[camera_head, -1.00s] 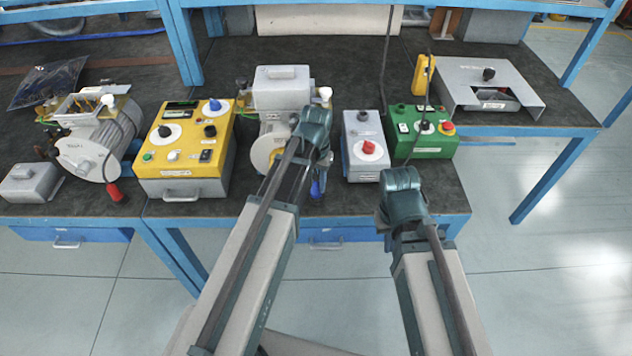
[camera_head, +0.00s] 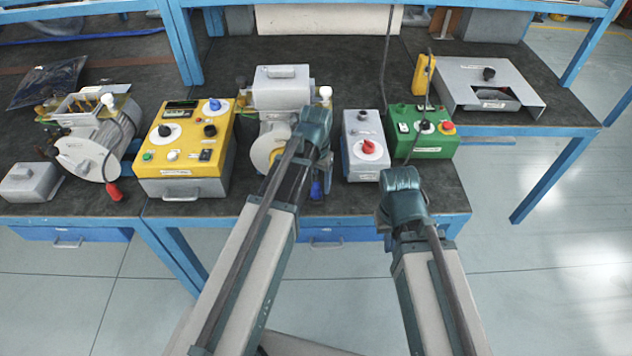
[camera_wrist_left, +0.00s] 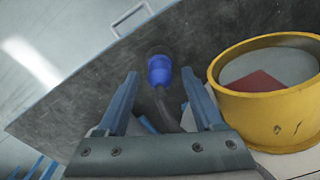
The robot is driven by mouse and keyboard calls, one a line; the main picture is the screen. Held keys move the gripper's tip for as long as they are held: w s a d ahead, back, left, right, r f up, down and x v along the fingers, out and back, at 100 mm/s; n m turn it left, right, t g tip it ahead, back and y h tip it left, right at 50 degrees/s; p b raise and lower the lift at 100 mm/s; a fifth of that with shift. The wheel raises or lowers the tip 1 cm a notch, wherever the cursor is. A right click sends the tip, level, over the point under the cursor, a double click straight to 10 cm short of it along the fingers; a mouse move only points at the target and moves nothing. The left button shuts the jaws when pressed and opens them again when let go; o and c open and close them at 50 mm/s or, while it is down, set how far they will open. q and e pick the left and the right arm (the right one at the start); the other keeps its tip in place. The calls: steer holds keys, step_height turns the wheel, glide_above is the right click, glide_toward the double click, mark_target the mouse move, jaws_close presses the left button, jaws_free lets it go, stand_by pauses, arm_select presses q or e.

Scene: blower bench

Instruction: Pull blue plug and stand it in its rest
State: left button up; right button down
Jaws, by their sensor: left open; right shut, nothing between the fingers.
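The blue plug (camera_wrist_left: 159,70) hangs on a dark cable in the left wrist view, ahead of and between the spread fingers of my left gripper (camera_wrist_left: 157,82). The fingers do not appear to touch it. In the head view the plug (camera_head: 316,189) shows just right of my left forearm, at the bench front. I cannot make out the plug's rest.
A yellow ring (camera_wrist_left: 268,118) stands close right of my left gripper. A yellow control box (camera_head: 186,165) is left of the blower. A grey box with a red knob (camera_head: 363,165) and a green box (camera_head: 424,142) stand to the right. Bare bench top shows between them.

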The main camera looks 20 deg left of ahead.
arm_select(q)
step_height(320, 180, up, 14)
steer(key=p, duration=1.3)
steer(key=shift+f, duration=0.25)
